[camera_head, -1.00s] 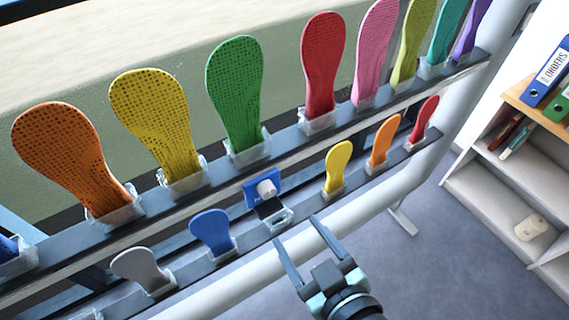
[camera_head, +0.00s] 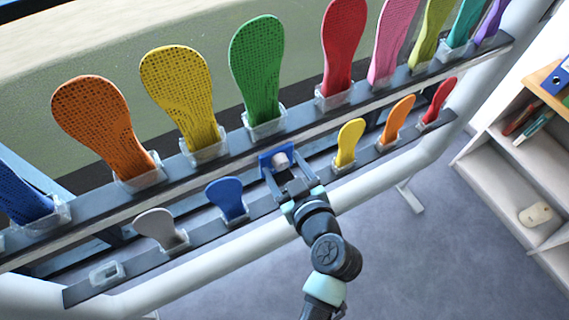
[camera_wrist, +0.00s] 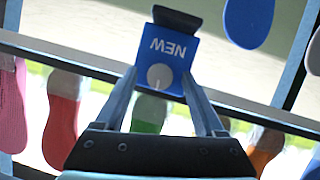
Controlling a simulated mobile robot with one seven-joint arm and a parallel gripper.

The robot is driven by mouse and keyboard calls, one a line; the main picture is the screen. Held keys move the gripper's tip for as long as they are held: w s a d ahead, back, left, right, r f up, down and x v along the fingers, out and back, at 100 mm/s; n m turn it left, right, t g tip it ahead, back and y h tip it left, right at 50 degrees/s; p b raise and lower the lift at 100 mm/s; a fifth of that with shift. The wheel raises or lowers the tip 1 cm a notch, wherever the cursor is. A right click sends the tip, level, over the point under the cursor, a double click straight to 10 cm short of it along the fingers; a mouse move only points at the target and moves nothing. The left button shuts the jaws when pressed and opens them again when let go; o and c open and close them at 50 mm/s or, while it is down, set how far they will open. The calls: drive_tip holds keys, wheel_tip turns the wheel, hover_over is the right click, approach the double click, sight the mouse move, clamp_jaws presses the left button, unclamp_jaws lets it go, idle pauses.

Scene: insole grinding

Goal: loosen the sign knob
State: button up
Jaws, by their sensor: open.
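The sign is a small blue plate (camera_head: 265,160) on the lower rail, between the small blue and small yellow insoles. Its pale round knob (camera_head: 281,160) sits on its face. In the wrist view the sign (camera_wrist: 180,48) reads "NEW" upside down, with a dark piece at its top end. The knob (camera_wrist: 160,77) shows as a grey disc with a slot-like mark. My gripper (camera_head: 287,174) is open at the sign. In the wrist view its fingertips (camera_wrist: 160,72) lie on either side of the knob. I cannot tell whether they touch it.
Large coloured insoles stand in clear holders along the upper rail (camera_head: 95,208). Small insoles, grey, blue (camera_head: 227,198), yellow (camera_head: 350,142), orange and red, line the lower rail, close to my gripper. A shelf (camera_head: 500,185) stands at right; open floor lies below.

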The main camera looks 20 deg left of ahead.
clamp_jaws()
idle(0.4)
drive_tip(key=m+g, duration=0.1)
drive_tip(key=m+y+b, duration=0.1)
drive_tip(key=shift+w+d+m+g, duration=0.1)
drive_tip(key=shift+w+m+g, duration=0.1)
drive_tip(key=shift+m+g, duration=0.2)
drive_tip(key=m, duration=0.1)
drive_tip(key=m+g+y+b, duration=0.1)
drive_tip(key=m, duration=0.1)
drive_tip(key=shift+w+d+f+g+y, duration=0.1)
drive_tip(key=shift+g+y, duration=0.2)
drive_tip(key=m+g+y+b, duration=0.1)
drive_tip(key=m+y, duration=0.1)
drive_tip(key=m, duration=0.1)
drive_tip(key=shift+w+f+m, duration=0.1)
drive_tip(key=shift+f+m, duration=0.05)
drive_tip(key=shift+m, duration=0.25)
drive_tip(key=shift+d+m+g+y+b, duration=0.1)
drive_tip(key=shift+m+g+y+b, duration=0.2)
drive_tip(key=shift+m+y+b, duration=0.85)
drive_tip(key=shift+m+p, duration=0.45)
drive_tip(key=shift+p, duration=0.05)
